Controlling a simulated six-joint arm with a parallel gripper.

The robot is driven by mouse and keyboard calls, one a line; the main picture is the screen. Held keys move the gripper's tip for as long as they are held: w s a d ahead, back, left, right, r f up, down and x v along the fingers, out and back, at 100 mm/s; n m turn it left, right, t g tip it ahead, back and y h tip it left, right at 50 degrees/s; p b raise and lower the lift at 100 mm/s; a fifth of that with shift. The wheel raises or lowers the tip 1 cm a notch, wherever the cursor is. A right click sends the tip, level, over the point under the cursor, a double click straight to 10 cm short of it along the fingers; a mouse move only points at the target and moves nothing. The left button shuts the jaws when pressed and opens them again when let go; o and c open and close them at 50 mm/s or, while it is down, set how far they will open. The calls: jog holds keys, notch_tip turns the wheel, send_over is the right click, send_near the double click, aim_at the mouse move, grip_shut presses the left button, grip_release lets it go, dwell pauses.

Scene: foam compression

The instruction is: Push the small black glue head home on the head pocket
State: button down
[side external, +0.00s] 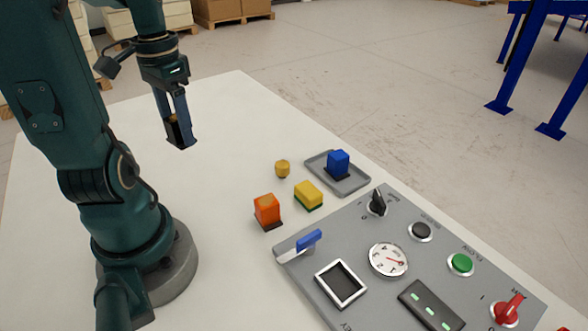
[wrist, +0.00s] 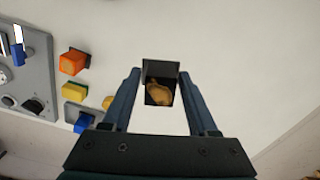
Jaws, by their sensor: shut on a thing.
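My gripper (side external: 180,137) is raised above the white table, left of the small blocks, with its fingers pointing down. It is shut on a small black piece, which I take for the glue head (wrist: 160,69); a tan, uneven patch shows on it between the fingers in the wrist view. The piece is partly hidden by the fingers in the side view. It is well clear of the table. A square dark recess with a white frame (side external: 341,284) sits in the grey panel; I cannot tell whether it is the head pocket.
An orange block (side external: 267,209), a yellow-green block (side external: 308,194) and a small yellow piece (side external: 282,169) stand on the table. A blue block (side external: 338,163) is in a grey tray (side external: 352,184). The grey panel (side external: 375,285) carries raised knobs and a blue-handled lever. The table below my gripper is clear.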

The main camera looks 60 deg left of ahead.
jog(key=w+d+r+n, duration=0.1)
jog(key=w+d+n, duration=0.2)
jog(key=w+d, duration=1)
jog(key=s+d+f+m, duration=0.1)
jog(key=s+d+m, duration=0.15)
jog(key=d, duration=0.85)
jog(key=s+d+f+m, duration=0.15)
jog(key=d+m, duration=0.25)
jog(key=d, duration=0.6)
jog(key=shift+w+f, duration=0.2)
jog(key=shift+f, duration=2.7)
jog(key=shift+f, duration=0.8)
jog(key=shift+c, duration=0.5)
grip_release()
